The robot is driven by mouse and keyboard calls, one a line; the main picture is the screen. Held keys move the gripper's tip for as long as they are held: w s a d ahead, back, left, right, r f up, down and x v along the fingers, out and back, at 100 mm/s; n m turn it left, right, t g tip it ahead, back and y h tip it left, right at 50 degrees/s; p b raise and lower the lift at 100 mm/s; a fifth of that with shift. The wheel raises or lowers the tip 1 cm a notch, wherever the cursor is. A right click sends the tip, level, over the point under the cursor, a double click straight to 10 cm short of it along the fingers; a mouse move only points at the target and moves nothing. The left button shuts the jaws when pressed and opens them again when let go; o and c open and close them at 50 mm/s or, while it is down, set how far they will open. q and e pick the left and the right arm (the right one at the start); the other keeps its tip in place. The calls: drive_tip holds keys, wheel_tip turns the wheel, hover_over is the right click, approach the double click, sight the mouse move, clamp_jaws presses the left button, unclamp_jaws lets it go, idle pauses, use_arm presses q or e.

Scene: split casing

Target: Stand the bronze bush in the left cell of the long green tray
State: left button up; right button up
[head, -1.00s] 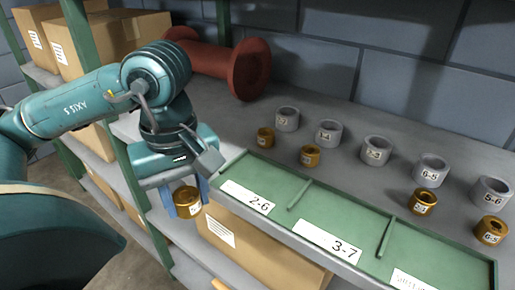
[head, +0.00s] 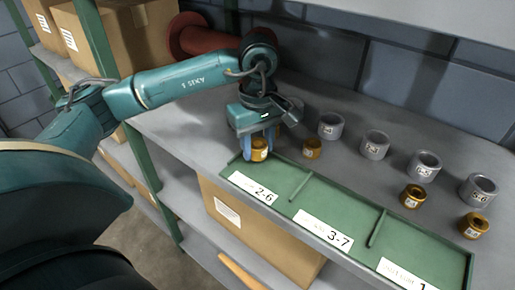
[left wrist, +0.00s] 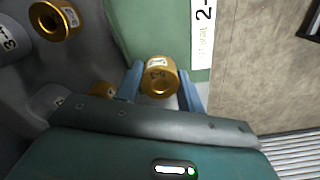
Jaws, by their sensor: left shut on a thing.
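My left gripper (head: 258,146) is shut on a bronze bush (head: 260,154), which hangs upright between the blue fingers with a pale label facing front. In the head view it shows at the back of the left cell of the long green tray (head: 292,187), the cell labelled 2-6. I cannot tell whether its base touches anything. The left wrist view shows the held bush (left wrist: 158,76) between both fingers, with the green tray (left wrist: 155,35) beyond it. My right gripper is not in view.
Behind the tray stand several loose bronze bushes (head: 312,149) and a row of grey rings (head: 375,145). One bronze bush (left wrist: 103,90) is partly hidden close by my left gripper. A red spool (head: 196,38) lies at the back left. The tray cells look empty elsewhere.

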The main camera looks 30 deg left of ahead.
use_arm(q)
drive_tip(key=shift+f, duration=1.35)
drive_tip(key=o, duration=1.2)
drive_tip(key=shift+r, duration=0.15)
wheel_tip(320, 180, up, 8)
drive_tip(key=shift+f, duration=0.2)
